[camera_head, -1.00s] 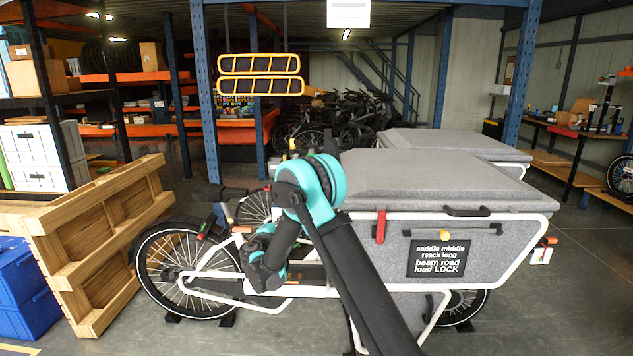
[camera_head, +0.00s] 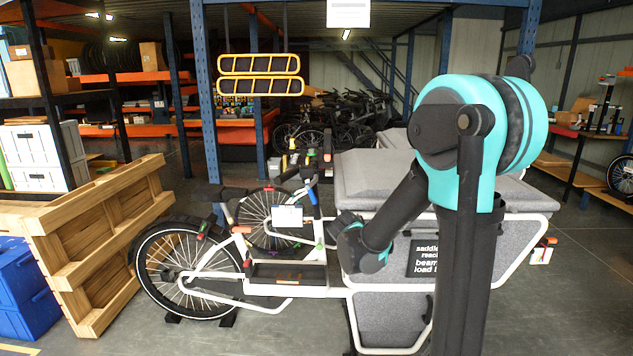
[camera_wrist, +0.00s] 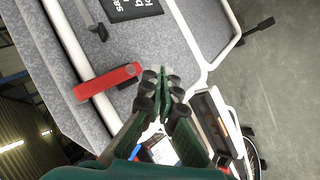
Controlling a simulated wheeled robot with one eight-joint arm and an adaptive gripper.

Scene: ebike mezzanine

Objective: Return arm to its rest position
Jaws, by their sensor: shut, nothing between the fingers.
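My arm, dark with teal joints, stands upright at the right of the head view, in front of the cargo bike's grey box (camera_head: 380,310). My gripper shows in the wrist view (camera_wrist: 165,85) with its green and black fingers shut and empty. In the head view the arm's lower end hangs in front of the left part of the box, and the fingers cannot be made out there. In the wrist view the grey box (camera_wrist: 130,55) with a red handle (camera_wrist: 107,82) lies beyond the fingers, apart from them as far as I can tell.
The bike's white frame (camera_head: 318,292) and rear wheel (camera_head: 187,270) stand left of my arm. A wooden pallet (camera_head: 95,240) leans at the left by blue crates (camera_head: 28,300). A blue post (camera_head: 207,100) rises behind the bike. Grey floor at the right is open.

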